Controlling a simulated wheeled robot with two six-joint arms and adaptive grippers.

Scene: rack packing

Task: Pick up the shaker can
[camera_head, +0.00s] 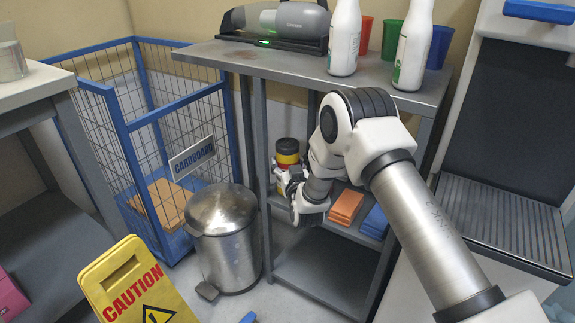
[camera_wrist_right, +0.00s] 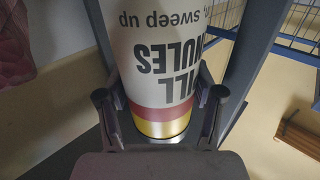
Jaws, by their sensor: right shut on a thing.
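The shaker can (camera_head: 287,158) stands upright at the middle shelf in the head view, with a dark lid and red and yellow bands. Its lower part is partly hidden by my right gripper (camera_head: 284,182). In the right wrist view the can (camera_wrist_right: 165,60) is white with dark lettering, upside down in the picture, and has a red and gold band at one end. The fingers of my right gripper (camera_wrist_right: 162,97) are on both sides of it, shut on it. Whether the can touches the shelf cannot be told. My left gripper is not in view.
The grey shelf unit (camera_head: 262,62) holds white bottles (camera_head: 344,40), coloured cups and a handheld vacuum (camera_head: 285,20) on top. Orange cloths (camera_head: 346,206) lie right of my gripper. A steel bin (camera_head: 225,245), blue wire cage (camera_head: 125,125) and yellow caution sign (camera_head: 135,285) stand left.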

